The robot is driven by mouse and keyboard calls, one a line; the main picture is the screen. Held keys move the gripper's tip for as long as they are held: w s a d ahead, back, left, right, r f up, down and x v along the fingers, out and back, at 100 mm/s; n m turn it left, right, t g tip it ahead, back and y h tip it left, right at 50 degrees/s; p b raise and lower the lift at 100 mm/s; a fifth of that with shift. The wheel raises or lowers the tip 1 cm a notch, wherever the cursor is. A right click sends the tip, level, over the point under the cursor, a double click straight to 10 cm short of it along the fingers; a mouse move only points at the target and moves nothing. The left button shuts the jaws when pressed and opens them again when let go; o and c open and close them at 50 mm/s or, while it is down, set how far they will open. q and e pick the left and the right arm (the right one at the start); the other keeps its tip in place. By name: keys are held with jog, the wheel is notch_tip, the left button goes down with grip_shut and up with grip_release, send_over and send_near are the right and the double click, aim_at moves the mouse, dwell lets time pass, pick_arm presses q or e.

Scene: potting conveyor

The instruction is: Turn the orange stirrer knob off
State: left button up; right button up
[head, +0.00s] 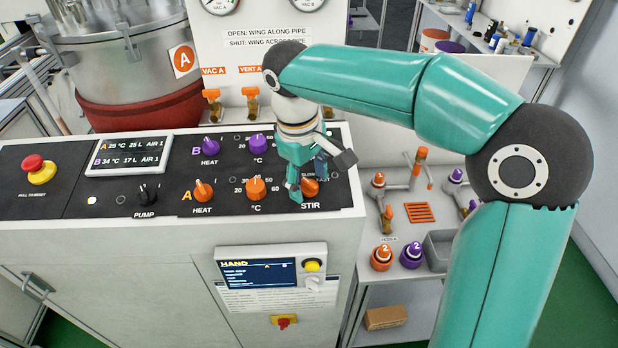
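The orange stirrer knob (311,187) sits on the black control panel above the label STIR, near the panel's right end. My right gripper (308,185) comes down over it, pointing at the panel. Its teal finger is just left of the knob, and its darker finger is above and right of it. The fingers stand apart, with part of the knob showing between them. I cannot tell whether either finger touches it. The knob's pointer and most of its scale are hidden by the gripper. My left gripper is not in view.
Orange heat knob (203,191) and orange °C knob (256,188) lie left of the stirrer knob, with purple knobs (258,144) behind. A red stop button (34,163) is at the far left. Orange-handled valves (250,97) stand behind the panel. A screen box (258,274) hangs in front.

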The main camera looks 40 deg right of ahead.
notch_tip(320, 180, up, 12)
jog(key=a, duration=0.1)
jog(key=shift+w+a, duration=0.15)
jog(key=shift+a, duration=0.1)
dwell(0.4)
jog(key=shift+f, duration=0.15)
